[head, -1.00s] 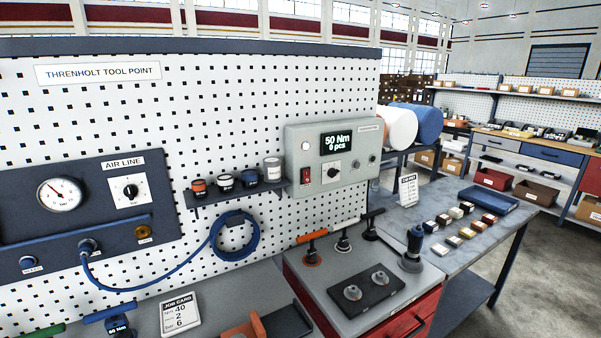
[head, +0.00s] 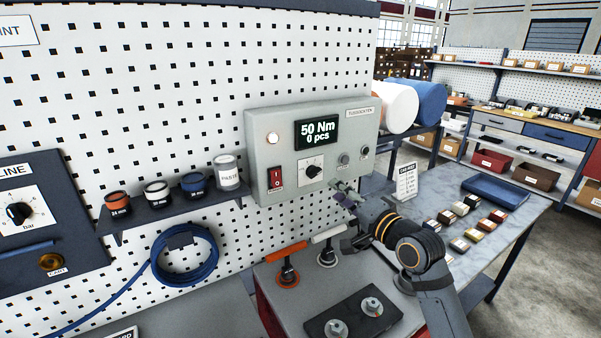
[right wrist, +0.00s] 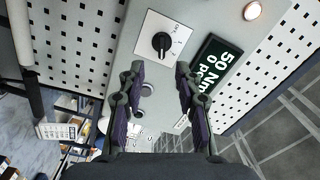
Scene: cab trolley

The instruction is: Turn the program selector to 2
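The program selector is a black knob on a white square plate (head: 313,170) on the front of a grey control box (head: 262,128). It also shows in the right wrist view as a black knob (right wrist: 161,42) ahead of the fingertips. The number it points to is too small to tell. My right gripper (head: 343,190) is just below and right of the knob in the head view, apart from it. In the right wrist view its two fingers (right wrist: 157,72) are spread with nothing between them. My left gripper is not in view.
The box's display (head: 317,133) reads 50 Nm, 0 pcs. A red switch (head: 276,178) sits left of the selector, small round buttons (head: 344,158) right. A shelf with pots (head: 192,183) is at the left; tools with orange and white handles (head: 287,252) stand below.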

